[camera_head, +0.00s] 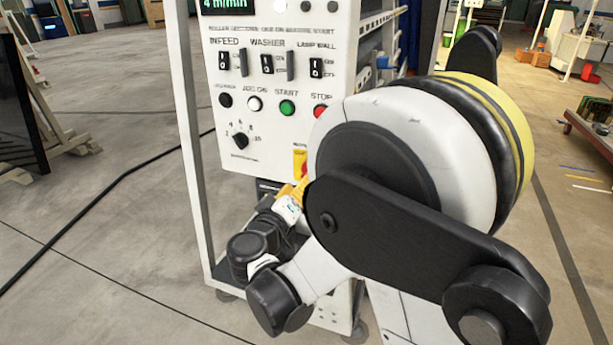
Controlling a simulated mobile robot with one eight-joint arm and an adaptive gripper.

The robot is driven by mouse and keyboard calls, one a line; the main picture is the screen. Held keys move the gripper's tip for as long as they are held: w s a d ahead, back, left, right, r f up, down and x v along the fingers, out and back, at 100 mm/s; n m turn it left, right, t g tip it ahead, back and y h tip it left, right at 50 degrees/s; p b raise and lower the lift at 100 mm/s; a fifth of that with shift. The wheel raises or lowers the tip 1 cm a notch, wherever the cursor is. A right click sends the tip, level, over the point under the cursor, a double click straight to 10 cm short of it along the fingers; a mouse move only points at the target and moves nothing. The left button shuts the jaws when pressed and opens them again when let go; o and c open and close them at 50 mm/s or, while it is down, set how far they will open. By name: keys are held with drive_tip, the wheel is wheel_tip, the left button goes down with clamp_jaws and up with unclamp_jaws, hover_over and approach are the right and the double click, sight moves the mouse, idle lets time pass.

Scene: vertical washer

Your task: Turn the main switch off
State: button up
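A red and yellow switch (300,162) sits low on the right part of the white control panel (262,150), partly hidden by my arm. A label above it is too small to read fully, but it looks like the main switch. My gripper (300,189), with yellow parts at its end, is just below the switch, close to the panel front. My own arm hides part of it, so I cannot tell whether it touches the switch. The finger opening is too small and covered to make out.
Above are rocker switches (267,63), a green start button (287,108), a red stop button (320,112) and a black dial (240,141). A white frame post (187,130) stands left of the panel. A black cable (95,205) crosses the open floor.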

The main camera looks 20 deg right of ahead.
drive_tip(key=shift+b+x, duration=0.4)
drive_tip(key=shift+x, duration=1.9)
drive_tip(key=c, duration=1.2)
